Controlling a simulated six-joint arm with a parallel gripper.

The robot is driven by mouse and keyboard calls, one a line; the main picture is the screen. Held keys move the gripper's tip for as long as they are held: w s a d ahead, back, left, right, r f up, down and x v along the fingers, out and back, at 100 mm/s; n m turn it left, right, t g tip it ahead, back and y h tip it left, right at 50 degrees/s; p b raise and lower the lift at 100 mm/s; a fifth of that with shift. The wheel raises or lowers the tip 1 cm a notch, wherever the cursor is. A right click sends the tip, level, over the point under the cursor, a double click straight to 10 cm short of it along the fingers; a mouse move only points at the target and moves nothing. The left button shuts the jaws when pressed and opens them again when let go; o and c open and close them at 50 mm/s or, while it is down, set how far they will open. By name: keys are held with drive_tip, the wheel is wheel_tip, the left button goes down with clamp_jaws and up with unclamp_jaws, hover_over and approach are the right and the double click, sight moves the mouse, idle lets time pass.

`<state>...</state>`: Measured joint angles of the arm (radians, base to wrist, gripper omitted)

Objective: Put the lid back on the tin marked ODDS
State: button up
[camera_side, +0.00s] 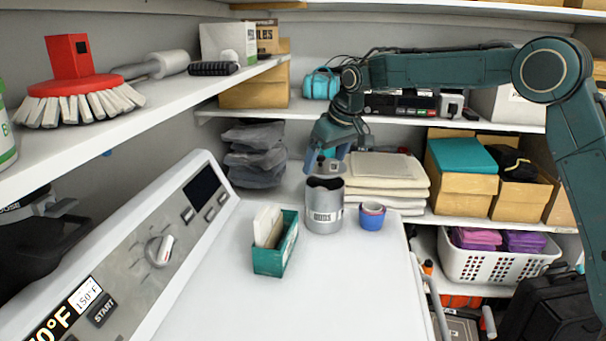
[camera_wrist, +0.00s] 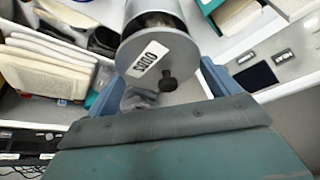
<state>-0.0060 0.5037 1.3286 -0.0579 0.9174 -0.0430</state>
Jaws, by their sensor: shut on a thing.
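The grey cylindrical tin (camera_side: 325,222) stands upright on the white machine top, with a white label whose lettering is small in the side view. Its open mouth shows a dark inside. In the wrist view the tin (camera_wrist: 154,8) is partly hidden behind the lid. The lid (camera_wrist: 132,58) is a grey disc with a black knob (camera_wrist: 167,82) and a white label reading ODDS. My gripper (camera_side: 326,163) is shut on the lid, its blue fingers at either side of the disc in the wrist view. It is above the tin, and the lid is apart from the rim.
A teal box of cards (camera_side: 268,262) stands front left of the tin. A blue cup (camera_side: 371,220) stands close to its right. Stacked folded cloths (camera_side: 390,180) lie behind. The sloping control panel (camera_side: 150,255) rises at left. The front machine top is clear.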

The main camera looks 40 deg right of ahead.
drive_tip(key=shift+f, duration=0.15)
drive_tip(key=shift+f, duration=1)
drive_tip(key=shift+f, duration=0.2)
idle(1.9)
drive_tip(key=o, duration=0.7)
drive_tip(key=shift+o, duration=0.2)
drive_tip(key=shift+r, duration=0.15)
drive_tip(key=shift+r, duration=2.1)
drive_tip(key=shift+c, duration=0.2)
